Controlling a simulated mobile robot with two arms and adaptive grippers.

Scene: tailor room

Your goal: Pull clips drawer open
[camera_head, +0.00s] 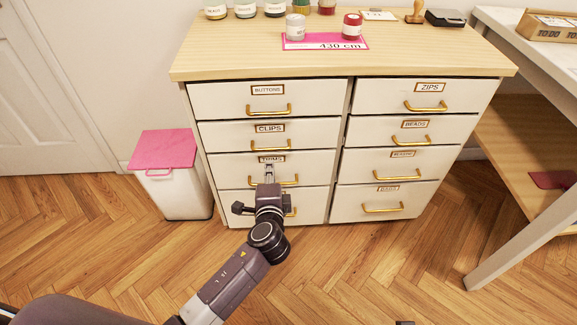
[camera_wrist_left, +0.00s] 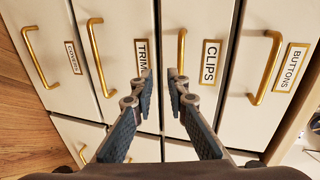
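The clips drawer (camera_head: 228,134) is the second one down in the left column, shut flush, with a brass handle (camera_head: 271,147) under its "CLIPS" label. In the left wrist view the clips handle (camera_wrist_left: 181,46) runs upright beyond the right fingertip, with the label (camera_wrist_left: 210,62) to its right. My left gripper (camera_head: 268,169) is in front of the trims drawer, below the clips handle. In the left wrist view my left gripper (camera_wrist_left: 160,74) has a narrow gap between its fingertips, with nothing between them. My right gripper is not recognisable in view.
The trims handle (camera_head: 288,181) is close by the left gripper. The buttons drawer (camera_head: 220,98) is above, shut. A pink-lidded bin (camera_head: 178,192) stands left of the cabinet. Jars and a pink mat (camera_head: 308,46) are on the cabinet top (camera_head: 230,58). Floor in front is clear.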

